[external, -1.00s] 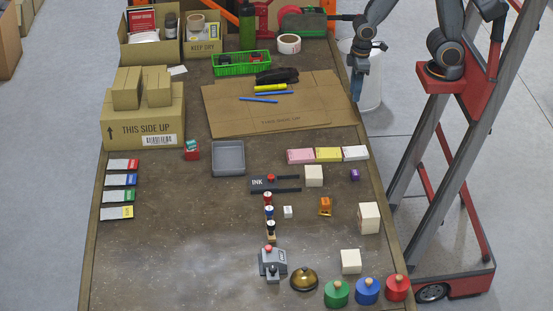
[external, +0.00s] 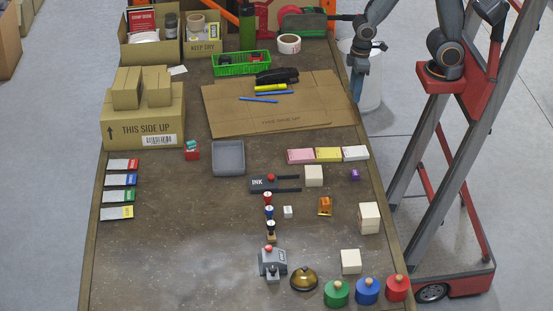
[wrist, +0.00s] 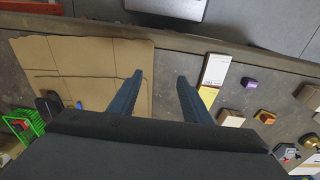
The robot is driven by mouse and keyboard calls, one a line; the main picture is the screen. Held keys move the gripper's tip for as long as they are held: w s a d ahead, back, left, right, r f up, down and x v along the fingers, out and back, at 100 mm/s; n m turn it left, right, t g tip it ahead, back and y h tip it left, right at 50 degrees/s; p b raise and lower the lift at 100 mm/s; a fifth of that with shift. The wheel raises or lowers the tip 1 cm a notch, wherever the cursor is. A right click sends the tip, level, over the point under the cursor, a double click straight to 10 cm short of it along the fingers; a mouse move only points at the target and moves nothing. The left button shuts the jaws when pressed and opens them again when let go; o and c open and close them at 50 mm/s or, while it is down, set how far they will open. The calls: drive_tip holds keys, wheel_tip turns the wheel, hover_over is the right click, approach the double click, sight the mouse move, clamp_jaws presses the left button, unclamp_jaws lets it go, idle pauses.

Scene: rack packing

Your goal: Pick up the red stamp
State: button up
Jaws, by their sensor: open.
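The red stamp (external: 267,198), small with a red knob, stands on the table as the rearmost of a short column of stamps. A blue stamp (external: 269,212) and a dark-handled stamp (external: 270,231) stand in front of it. I cannot make the red stamp out in the wrist view. My gripper (wrist: 160,75) is open and empty, its two dark fingers apart over the table's edge beside the flat cardboard (wrist: 75,65). In the external view my gripper (external: 357,88) hangs at the table's right edge, well behind and right of the stamps.
An ink pad holder (external: 258,183) lies just behind the red stamp, and a small white cube (external: 288,212) is close on its right. A grey tray (external: 228,158) and colored note pads (external: 329,154) lie farther back. The table left of the stamps is mostly clear.

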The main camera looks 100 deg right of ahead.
drive_tip(key=shift+w, duration=0.1)
drive_tip(key=n+t+y+p, duration=0.2)
drive_tip(key=n+y, duration=0.1)
drive_tip(key=n, duration=0.5)
approach(268, 194)
drive_tip(key=s+f, duration=0.1)
drive_tip(key=p+x, duration=0.1)
drive_tip(key=x, duration=0.2)
drive_tip(key=w+p+x, duration=0.1)
drive_tip(key=p+x, duration=0.1)
drive_tip(key=x, duration=0.1)
drive_tip(key=shift+p+x, duration=0.3)
drive_tip(key=shift+x, duration=0.45)
drive_tip(key=shift+w, duration=0.1)
drive_tip(key=shift+r, duration=0.1)
clamp_jaws()
